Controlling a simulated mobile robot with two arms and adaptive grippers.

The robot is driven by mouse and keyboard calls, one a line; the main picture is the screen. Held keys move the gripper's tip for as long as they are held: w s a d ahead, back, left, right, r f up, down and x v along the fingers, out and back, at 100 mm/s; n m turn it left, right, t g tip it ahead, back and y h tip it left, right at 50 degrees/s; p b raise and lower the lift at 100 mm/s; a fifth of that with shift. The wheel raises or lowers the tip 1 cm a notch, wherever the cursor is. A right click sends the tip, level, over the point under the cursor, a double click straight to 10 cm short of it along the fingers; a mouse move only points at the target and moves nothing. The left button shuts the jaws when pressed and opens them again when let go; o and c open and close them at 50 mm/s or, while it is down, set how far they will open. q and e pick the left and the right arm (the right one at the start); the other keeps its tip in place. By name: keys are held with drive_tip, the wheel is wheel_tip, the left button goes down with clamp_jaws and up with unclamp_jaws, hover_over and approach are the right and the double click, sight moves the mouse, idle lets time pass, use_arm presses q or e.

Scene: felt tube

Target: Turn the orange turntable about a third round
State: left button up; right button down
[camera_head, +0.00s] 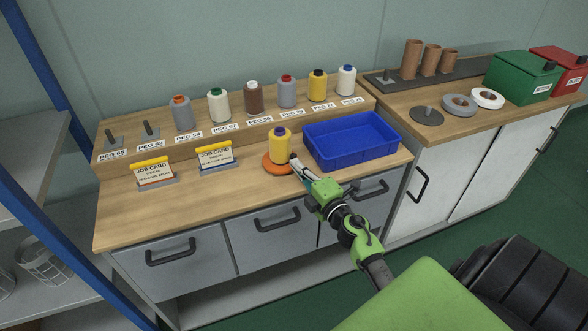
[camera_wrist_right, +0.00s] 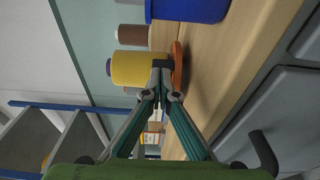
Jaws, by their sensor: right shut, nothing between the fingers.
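The orange turntable (camera_head: 272,164) is a flat disc on the wooden bench, left of the blue tray. A yellow spool with a blue top (camera_head: 281,146) stands upright on it. In the right wrist view the turntable (camera_wrist_right: 178,62) shows edge-on beside the yellow spool (camera_wrist_right: 134,68). My right gripper (camera_head: 296,162) is shut and empty at the turntable's right edge, its tips close to the spool's base. In the wrist view the closed fingertips (camera_wrist_right: 161,66) overlap the turntable; I cannot tell whether they touch it. My left gripper is not in view.
A blue tray (camera_head: 350,158) stands just right of the turntable. Two job cards (camera_head: 155,172) (camera_head: 217,157) stand to the left. Several thread spools stand on pegs along the raised shelf (camera_head: 240,128) behind. The bench front (camera_head: 190,205) is clear.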

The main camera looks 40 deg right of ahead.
drive_tip(key=shift+w+d+f+n+y+b, duration=0.1)
drive_tip(key=shift+d+n+y+b, duration=0.2)
drive_tip(key=shift+y, duration=0.35)
drive_tip(key=shift+w+d+r+n+y+b, duration=0.15)
drive_tip(key=shift+d+n+y, duration=0.15)
drive_tip(key=shift+n+y, duration=0.25)
drive_tip(key=shift+w+d+f+n+y+b, duration=0.1)
drive_tip(key=shift+d+f+n+y+b, duration=0.2)
drive_tip(key=shift+y, duration=0.4)
drive_tip(key=shift+w+d+r, duration=0.1)
drive_tip(key=shift+w+d, duration=0.15)
drive_tip(key=shift+d, duration=0.2)
drive_tip(key=shift+w+d+r, duration=0.1)
drive_tip(key=shift+w+d, duration=0.15)
drive_tip(key=shift+d, duration=0.2)
drive_tip(key=shift+w+d, duration=0.2)
drive_tip(key=shift+s, duration=0.1)
